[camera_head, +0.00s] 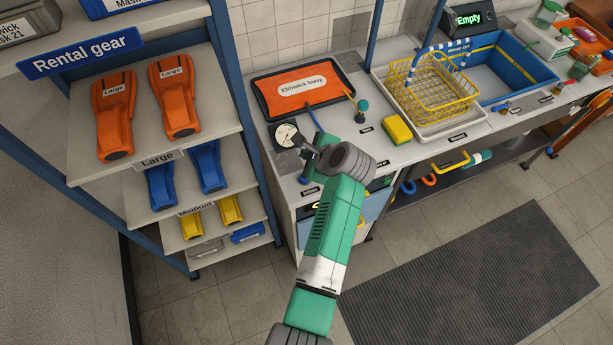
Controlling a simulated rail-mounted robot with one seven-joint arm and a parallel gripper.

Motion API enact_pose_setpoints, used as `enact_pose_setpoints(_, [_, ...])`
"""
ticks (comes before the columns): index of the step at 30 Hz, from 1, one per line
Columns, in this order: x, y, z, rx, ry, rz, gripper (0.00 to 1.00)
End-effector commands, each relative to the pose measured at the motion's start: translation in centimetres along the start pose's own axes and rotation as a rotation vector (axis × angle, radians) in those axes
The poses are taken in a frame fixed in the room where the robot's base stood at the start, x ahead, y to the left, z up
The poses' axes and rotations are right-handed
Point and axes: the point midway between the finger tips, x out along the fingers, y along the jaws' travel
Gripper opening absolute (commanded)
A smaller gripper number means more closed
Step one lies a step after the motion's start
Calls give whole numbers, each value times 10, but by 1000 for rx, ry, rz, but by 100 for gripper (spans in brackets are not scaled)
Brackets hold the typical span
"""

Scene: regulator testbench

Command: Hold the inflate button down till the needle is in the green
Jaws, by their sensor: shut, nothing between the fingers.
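A round white gauge (285,133) sits on a dark block near the left end of the counter. Its needle and any green band are too small to read. The dark fingers of my gripper (304,147) are shut and empty, just right of the gauge and low over the counter. I cannot make out the inflate button; the gripper may cover it. I cannot tell whether the fingertips touch anything.
A yellow sponge (397,130) and a teal-topped fitting (362,105) stand to the right. Further right are a yellow wire basket (434,85) and a blue sink tub (510,72). The rental gear shelf (205,130) stands close on the left. The floor mat (470,280) is clear.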

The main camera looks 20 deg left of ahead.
Motion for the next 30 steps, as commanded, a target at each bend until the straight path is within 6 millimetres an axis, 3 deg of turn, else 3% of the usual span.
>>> enact_pose_setpoints(8, [14, 10, -10, -1, 1, 0, 0])
enact_pose_setpoints(22, [56, 40, -41, -1, 0, -1, 0])
enact_pose_setpoints(30, [61, 44, -45, -2, 0, -1, 0])
